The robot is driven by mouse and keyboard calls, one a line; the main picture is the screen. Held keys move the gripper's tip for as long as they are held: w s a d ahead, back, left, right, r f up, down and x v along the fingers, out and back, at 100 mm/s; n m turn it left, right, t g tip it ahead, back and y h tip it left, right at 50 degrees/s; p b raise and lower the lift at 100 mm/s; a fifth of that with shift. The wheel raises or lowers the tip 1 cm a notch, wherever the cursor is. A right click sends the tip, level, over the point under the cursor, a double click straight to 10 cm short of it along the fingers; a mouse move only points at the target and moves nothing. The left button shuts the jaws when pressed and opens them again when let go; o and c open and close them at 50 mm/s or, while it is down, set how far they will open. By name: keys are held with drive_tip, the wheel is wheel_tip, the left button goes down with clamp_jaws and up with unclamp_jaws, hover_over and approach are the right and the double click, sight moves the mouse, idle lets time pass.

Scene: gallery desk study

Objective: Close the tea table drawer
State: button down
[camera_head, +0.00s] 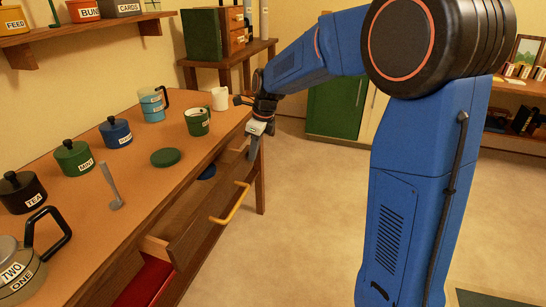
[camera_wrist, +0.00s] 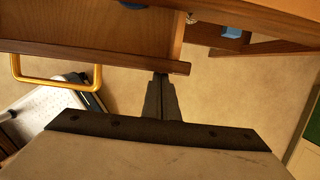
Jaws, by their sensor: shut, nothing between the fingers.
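The tea table (camera_head: 130,215) stands at the left in the head view. Its drawer (camera_head: 205,220) is pulled out, with a yellow handle (camera_head: 232,203) on its front. In the wrist view the drawer front (camera_wrist: 110,57) runs across the upper left, with the yellow handle (camera_wrist: 97,75) at its left. My gripper (camera_head: 254,148) is at the far end of the drawer front. In the wrist view its fingers (camera_wrist: 162,76) are together and empty, with the tips at the right end of the front. I cannot tell whether they touch it.
On the table top stand a teapot (camera_head: 20,272), labelled canisters (camera_head: 74,158), a green mug (camera_head: 197,121) and a white mug (camera_head: 220,98). A red item (camera_head: 145,283) shows below the table top. The floor (camera_head: 310,215) right of the drawer is clear.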

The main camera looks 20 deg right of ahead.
drive_tip(key=shift+w+a, duration=0.6)
drive_tip(key=shift+a, duration=0.25)
drive_tip(key=shift+w+a, duration=0.6)
drive_tip(key=shift+a, duration=0.2)
drive_tip(key=shift+w+a, duration=0.6)
drive_tip(key=shift+a, duration=0.25)
